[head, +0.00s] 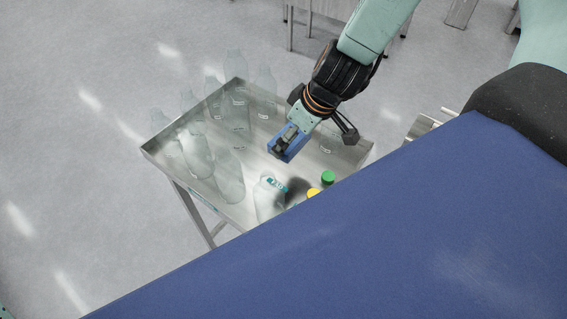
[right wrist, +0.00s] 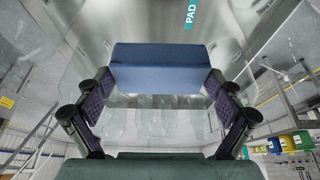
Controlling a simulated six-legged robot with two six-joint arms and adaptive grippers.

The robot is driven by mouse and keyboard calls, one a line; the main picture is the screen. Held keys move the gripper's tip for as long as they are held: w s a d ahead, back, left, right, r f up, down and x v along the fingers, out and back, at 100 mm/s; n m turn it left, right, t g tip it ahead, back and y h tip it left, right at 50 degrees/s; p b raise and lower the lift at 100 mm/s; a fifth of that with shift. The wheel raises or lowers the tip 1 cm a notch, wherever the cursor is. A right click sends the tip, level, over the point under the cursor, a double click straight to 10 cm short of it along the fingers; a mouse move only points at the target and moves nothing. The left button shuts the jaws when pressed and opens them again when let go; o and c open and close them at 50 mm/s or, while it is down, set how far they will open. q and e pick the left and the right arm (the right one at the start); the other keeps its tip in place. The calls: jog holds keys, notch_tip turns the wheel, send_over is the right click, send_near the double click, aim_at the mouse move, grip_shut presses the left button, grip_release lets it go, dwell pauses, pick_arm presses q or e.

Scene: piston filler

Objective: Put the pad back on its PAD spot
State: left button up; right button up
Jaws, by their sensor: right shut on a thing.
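The pad is a blue block (head: 280,150) held over the steel tray table in the head view. In the right wrist view the blue pad (right wrist: 160,70) spans between both fingers. My right gripper (head: 289,142) is shut on it; the fingers also show in the right wrist view (right wrist: 160,85), one at each end of the pad. The teal PAD label (right wrist: 191,14) shows beyond the pad at the top of that view. Whether the pad touches the tray I cannot tell. My left gripper is not in view.
Several clear bottles (head: 196,150) stand on the left and back of the tray table (head: 240,215). A green cap (head: 328,177) and a yellow cap (head: 313,193) are at its near right, partly hidden. Open floor (head: 80,150) lies to the left.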

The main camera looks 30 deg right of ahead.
jog(key=shift+w+d, duration=0.1)
jog(key=shift+d, duration=0.1)
jog(key=shift+d+f, duration=0.1)
jog(key=shift+f, duration=0.1)
jog(key=shift+w+f+b, duration=0.1)
jog(key=shift+f+b, duration=0.3)
jog(key=shift+b, duration=0.1)
jog(key=f+b, duration=0.4)
jog(key=shift+s+f+b, duration=0.25)
jog(key=shift+f+b, duration=0.1)
jog(key=shift+f, duration=0.25)
jog(key=shift+w+a+f+b, duration=0.15)
jog(key=shift+a+f+b, duration=0.05)
jog(key=shift+f+b, duration=1.35)
jog(key=shift+b, duration=0.1)
jog(key=shift+f, duration=0.25)
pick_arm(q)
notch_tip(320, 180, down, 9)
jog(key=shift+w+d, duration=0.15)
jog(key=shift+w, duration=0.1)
pick_arm(e)
jog(key=shift+d, duration=0.1)
